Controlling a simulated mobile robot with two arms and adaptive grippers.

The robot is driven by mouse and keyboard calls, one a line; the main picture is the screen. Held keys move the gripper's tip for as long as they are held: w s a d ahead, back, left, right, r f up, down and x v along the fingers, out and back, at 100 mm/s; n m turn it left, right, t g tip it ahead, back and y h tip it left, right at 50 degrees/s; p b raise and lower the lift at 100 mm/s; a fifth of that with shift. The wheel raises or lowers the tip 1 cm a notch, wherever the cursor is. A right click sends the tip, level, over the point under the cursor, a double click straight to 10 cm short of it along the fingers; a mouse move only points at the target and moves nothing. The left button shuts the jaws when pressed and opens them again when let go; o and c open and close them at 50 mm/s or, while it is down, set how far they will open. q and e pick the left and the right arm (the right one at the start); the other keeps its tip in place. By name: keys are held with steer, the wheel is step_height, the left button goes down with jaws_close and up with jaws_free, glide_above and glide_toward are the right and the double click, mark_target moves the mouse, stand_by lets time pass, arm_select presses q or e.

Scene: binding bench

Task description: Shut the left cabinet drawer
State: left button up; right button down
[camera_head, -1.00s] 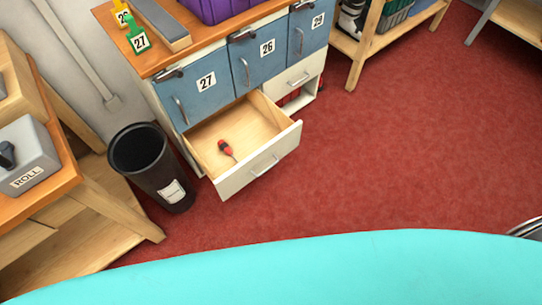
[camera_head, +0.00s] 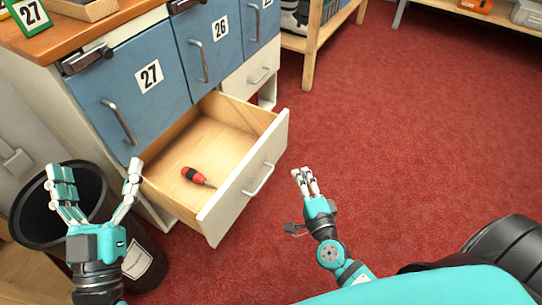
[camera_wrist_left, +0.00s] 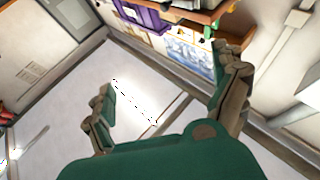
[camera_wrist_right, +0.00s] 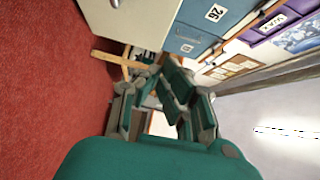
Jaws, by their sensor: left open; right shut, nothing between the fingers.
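The left cabinet drawer (camera_head: 243,186) is pulled out below the blue door marked 27 in the head view. It has a white front with a metal handle (camera_head: 259,179) and a wooden inside. A red and black screwdriver (camera_head: 196,176) lies in it. My left gripper (camera_head: 98,183) is open and empty, left of the drawer and in front of the black bin. My right gripper (camera_head: 304,177) is shut and empty, to the right of the drawer front and apart from it. The wrist views also show the left gripper (camera_wrist_left: 165,95) and the right gripper (camera_wrist_right: 160,105).
A black bin (camera_head: 28,213) stands at the cabinet's left side, close to my left gripper. Blue doors (camera_head: 140,85) above the drawer are closed. A wooden shelf stand (camera_head: 313,45) is at the back. Red floor (camera_head: 400,130) to the right is clear.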

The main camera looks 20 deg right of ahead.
glide_toward(273, 132)
steer(key=w+d, duration=0.2)
steer(key=d, duration=0.1)
arm_select(q)
steer(key=shift+s+r+t+h+b, duration=0.2)
steer(key=shift+s+r+t, duration=0.25)
steer(key=shift+r, duration=0.2)
steer(key=shift+s+r+t+h+b, duration=0.1)
steer(key=shift+s+r+t+h, duration=0.1)
steer(key=shift+s+r+t, duration=0.35)
steer(key=shift+s+r+t+h+b, duration=0.1)
steer(key=shift+s+r+t+h, duration=0.2)
steer(key=shift+r, duration=0.45)
arm_select(e)
steer(key=shift+w+a, duration=0.5)
steer(key=shift+w, duration=0.3)
steer(key=shift+w+a, duration=0.55)
steer(key=shift+w, duration=0.2)
steer(key=shift+w+a, duration=0.1)
